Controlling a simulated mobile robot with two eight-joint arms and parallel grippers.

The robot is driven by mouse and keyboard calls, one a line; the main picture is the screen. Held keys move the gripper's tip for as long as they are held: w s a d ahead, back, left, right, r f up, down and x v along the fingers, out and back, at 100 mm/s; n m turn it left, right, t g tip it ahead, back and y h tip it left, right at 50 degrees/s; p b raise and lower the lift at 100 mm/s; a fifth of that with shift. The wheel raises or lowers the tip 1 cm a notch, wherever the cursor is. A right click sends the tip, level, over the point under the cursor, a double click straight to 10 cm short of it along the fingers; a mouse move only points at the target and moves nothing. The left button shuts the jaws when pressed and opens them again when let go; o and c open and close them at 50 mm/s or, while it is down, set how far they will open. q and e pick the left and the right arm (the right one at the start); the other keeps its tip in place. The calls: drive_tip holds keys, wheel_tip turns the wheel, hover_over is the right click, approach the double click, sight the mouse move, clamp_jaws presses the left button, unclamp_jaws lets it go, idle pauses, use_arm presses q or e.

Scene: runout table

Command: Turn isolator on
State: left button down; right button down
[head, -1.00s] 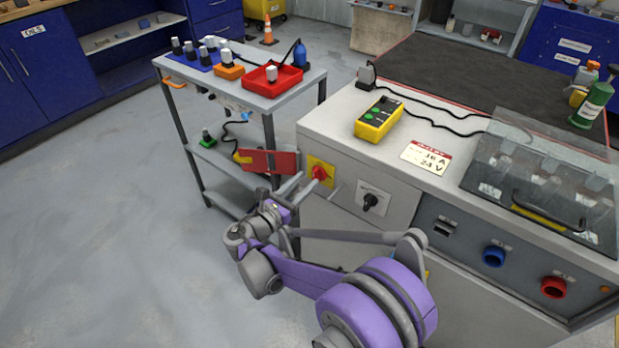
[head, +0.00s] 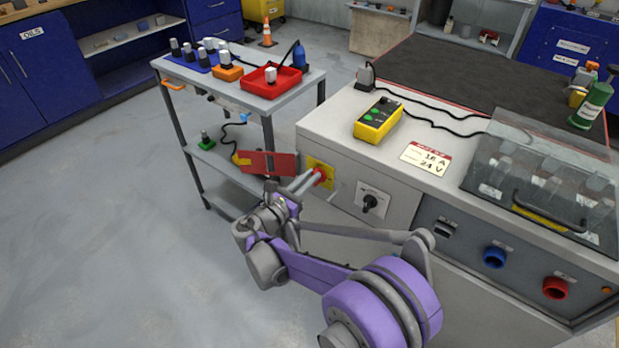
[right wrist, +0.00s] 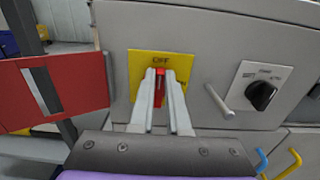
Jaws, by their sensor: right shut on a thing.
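The isolator is a red knob (right wrist: 160,84) on a yellow plate (right wrist: 141,66) on the front panel of the grey machine. In the right wrist view its handle stands upright, below the word OFF. It also shows in the head view as a yellow plate (head: 327,168), with the red knob partly hidden by my fingers. My right gripper (right wrist: 160,76) has one finger on each side of the handle and is shut on it; it also shows in the head view (head: 316,177). My left gripper is not in view.
A black selector switch (head: 370,201) sits right of the isolator, with a grey bar (right wrist: 219,101) between them. A red panel (right wrist: 52,92) stands at the left, close to my fingers. A small cart (head: 240,95) stands left of the machine. A yellow control box (head: 378,119) lies on top.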

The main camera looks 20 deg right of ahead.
sight(324, 179)
drive_tip(key=shift+s+m, duration=0.1)
drive_tip(key=shift+m, duration=0.3)
drive_tip(key=m, duration=0.4)
drive_tip(key=s+m+p, duration=0.1)
drive_tip(key=m, duration=0.3)
drive_tip(key=d+f+m+p, duration=0.1)
drive_tip(key=m, duration=0.3)
drive_tip(key=shift+s+d+f, duration=0.1)
drive_tip(key=shift+s, duration=0.05)
drive_tip(key=m, duration=0.2)
drive_tip(key=f+m, duration=0.1)
drive_tip(key=m, duration=0.1)
drive_tip(key=shift+s+m+p, duration=0.1)
drive_tip(key=shift+m+p, duration=0.2)
drive_tip(key=shift+m, duration=0.1)
drive_tip(key=c, duration=0.9)
unclamp_jaws()
